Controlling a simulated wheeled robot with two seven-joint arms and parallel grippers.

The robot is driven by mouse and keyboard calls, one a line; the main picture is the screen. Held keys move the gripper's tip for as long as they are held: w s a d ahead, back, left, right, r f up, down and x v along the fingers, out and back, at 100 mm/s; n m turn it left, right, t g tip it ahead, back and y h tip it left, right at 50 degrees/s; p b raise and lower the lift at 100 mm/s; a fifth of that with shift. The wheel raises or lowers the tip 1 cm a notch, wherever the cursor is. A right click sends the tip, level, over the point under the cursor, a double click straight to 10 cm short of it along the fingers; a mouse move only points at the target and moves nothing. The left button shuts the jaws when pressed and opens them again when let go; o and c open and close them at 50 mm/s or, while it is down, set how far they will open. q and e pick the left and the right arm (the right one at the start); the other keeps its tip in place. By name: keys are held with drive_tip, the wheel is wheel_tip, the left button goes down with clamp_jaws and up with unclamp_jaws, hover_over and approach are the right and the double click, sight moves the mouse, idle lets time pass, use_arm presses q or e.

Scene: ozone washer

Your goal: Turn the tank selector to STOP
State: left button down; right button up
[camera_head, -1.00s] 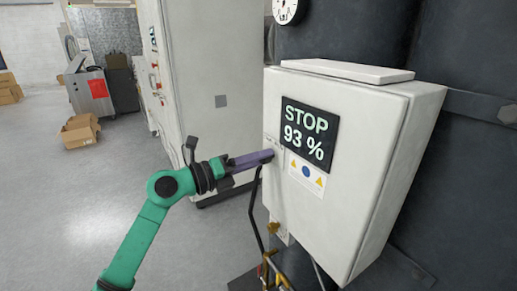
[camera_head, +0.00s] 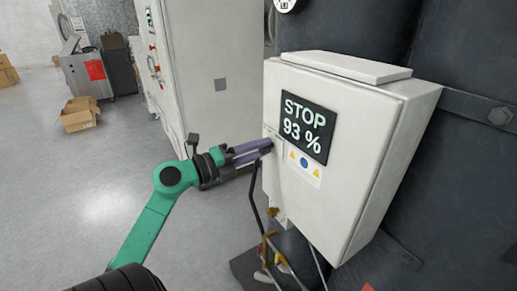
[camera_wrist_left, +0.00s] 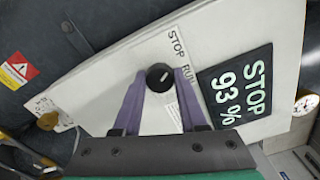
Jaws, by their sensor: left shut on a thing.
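The tank selector is a black round knob (camera_wrist_left: 159,76) on the front of a light grey control box (camera_head: 390,130). Labels reading STOP and RUN are printed by it in the left wrist view. A light mark crosses the knob's face. The box's dark display (camera_head: 307,127) reads STOP 93 %; it also shows in the left wrist view (camera_wrist_left: 236,88). My left gripper (camera_wrist_left: 159,84) has its purple fingers on either side of the knob, shut on it. In the head view the left gripper (camera_head: 268,145) reaches the box's left side, hiding the knob. My right gripper is not in view.
A tall white cabinet (camera_head: 205,60) stands behind my left arm. Dark tank walls (camera_head: 470,180) lie behind and right of the box. Hoses and brass fittings (camera_head: 275,235) hang below it. A cardboard box (camera_head: 79,115) lies on open floor at left.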

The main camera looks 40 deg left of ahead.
use_arm(q)
drive_tip(key=shift+c, duration=2.2)
unclamp_jaws()
drive_tip(key=shift+s+a+f, duration=0.1)
drive_tip(key=shift+s+f, duration=0.05)
drive_tip(key=shift+s, duration=0.1)
drive_tip(key=b+v, duration=0.6)
drive_tip(key=v, duration=0.8)
